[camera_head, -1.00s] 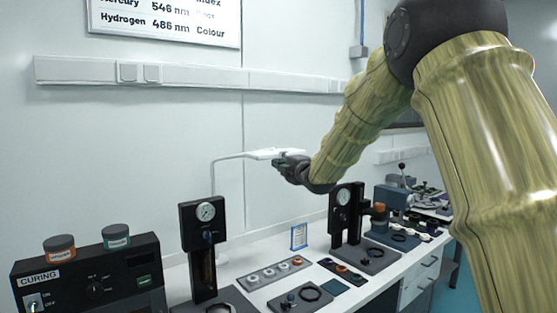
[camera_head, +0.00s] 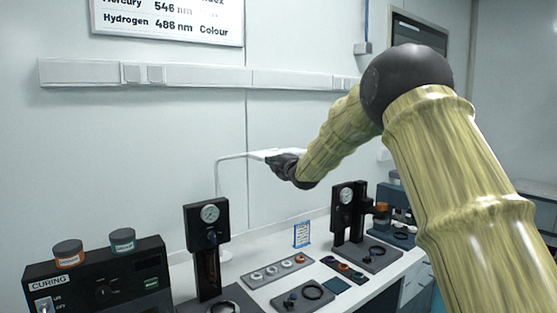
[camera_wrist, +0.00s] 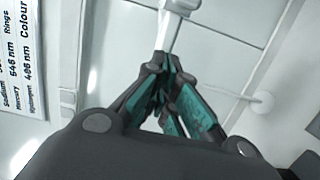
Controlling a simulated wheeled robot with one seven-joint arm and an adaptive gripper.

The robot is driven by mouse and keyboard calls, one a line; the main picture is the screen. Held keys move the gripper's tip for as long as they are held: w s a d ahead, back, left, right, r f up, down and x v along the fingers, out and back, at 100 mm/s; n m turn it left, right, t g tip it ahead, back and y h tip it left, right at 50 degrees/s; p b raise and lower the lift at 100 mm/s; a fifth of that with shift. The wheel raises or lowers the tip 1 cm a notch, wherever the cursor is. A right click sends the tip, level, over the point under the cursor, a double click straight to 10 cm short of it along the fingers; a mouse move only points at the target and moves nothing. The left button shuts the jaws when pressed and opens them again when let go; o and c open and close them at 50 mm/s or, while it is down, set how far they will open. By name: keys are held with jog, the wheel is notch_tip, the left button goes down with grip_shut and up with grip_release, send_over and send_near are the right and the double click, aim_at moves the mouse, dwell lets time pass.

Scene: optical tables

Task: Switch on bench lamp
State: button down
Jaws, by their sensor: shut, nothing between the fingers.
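The bench lamp is white, with a thin bent stem (camera_head: 217,182) rising from the bench and a flat head (camera_head: 262,154) reaching right at the top. My gripper (camera_head: 275,160) is at the lamp head and hides part of it. In the wrist view my gripper (camera_wrist: 163,68) is shut and empty, its teal-padded fingers together. A white part of the lamp (camera_wrist: 178,8) lies just beyond the fingertips there. I cannot tell whether they touch it. No switch on the lamp is clearly visible, and I see no glow from the head.
A black curing box (camera_head: 100,285) with two jars on top stands at the front left. Two black gauge stands (camera_head: 207,235) and (camera_head: 346,212), trays of rings (camera_head: 278,272) and a small sign (camera_head: 302,234) stand on the white bench. The wall behind is flat, with a trunking rail (camera_head: 200,77).

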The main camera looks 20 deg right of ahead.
jog(key=d+p, duration=0.1)
jog(key=d, duration=0.1)
jog(key=d+p, duration=0.1)
jog(key=shift+w+d, duration=0.2)
jog(key=shift+d, duration=0.15)
jog(key=shift+s+d, duration=0.1)
jog(key=shift+s+d+n+y+p, duration=0.1)
jog(key=shift+d+n+y+p, duration=0.05)
jog(key=shift+n+y+p, duration=0.55)
